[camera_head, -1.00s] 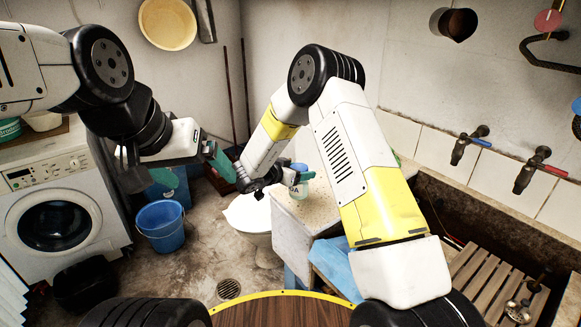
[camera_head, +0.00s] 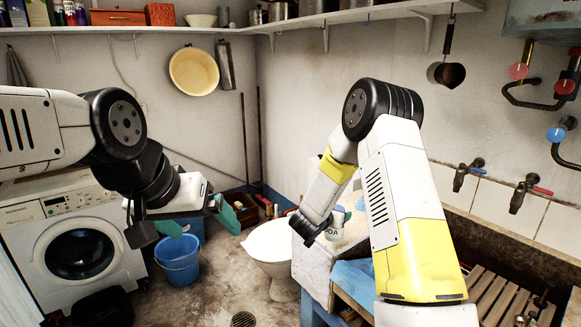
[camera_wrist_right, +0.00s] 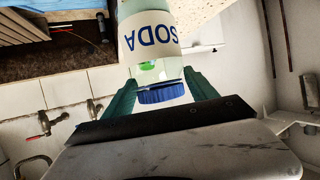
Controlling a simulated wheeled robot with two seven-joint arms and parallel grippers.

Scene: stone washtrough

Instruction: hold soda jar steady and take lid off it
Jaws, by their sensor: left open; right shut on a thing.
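The soda jar (camera_head: 333,233) stands on the small table by the wall, partly behind my right arm in the head view. It is clear, with a white label, and shows upside down in the right wrist view (camera_wrist_right: 150,32). Its blue lid (camera_wrist_right: 160,94) is at the jar's mouth, between the green fingers of my right gripper (camera_wrist_right: 160,83). My left gripper (camera_head: 196,217) is open and empty, well left of the jar.
The table (camera_head: 312,258) has a pale top. A white toilet (camera_head: 270,243) stands left of it and a blue bucket (camera_head: 178,261) farther left. Taps (camera_head: 465,173) and a stone trough with wooden slats (camera_head: 492,296) are at the right. Free air lies between left gripper and jar.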

